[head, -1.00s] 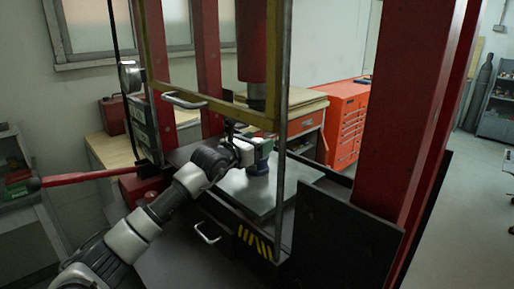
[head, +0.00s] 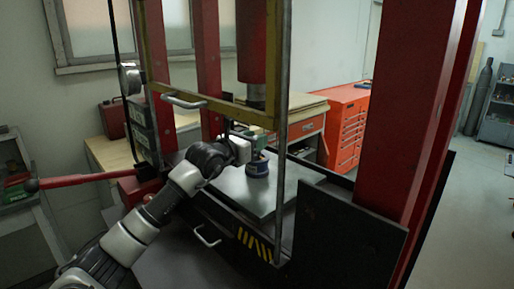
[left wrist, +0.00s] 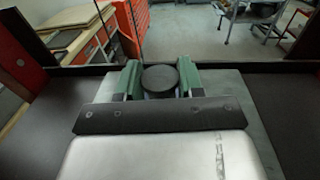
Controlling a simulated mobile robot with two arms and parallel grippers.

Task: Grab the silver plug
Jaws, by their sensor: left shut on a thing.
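My left gripper (head: 259,145) reaches in from the left, under the press's yellow frame, over the grey metal plate (head: 235,188). In the left wrist view its green fingers (left wrist: 160,78) are closed on both sides of a round plug (left wrist: 159,78). The plug's flat top looks dark grey rather than silver. In the head view the plug (head: 257,169) shows as a short bluish-grey round piece just under the fingers, at the plate; I cannot tell whether it touches the plate. Its far side is hidden. My right gripper is not in view.
The press has red posts (head: 402,120), a yellow frame (head: 210,103) and a red ram (head: 251,45) above the plate. A thin upright rod (head: 281,170) stands in front of the plate. A red tool cabinet (head: 346,125) stands behind.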

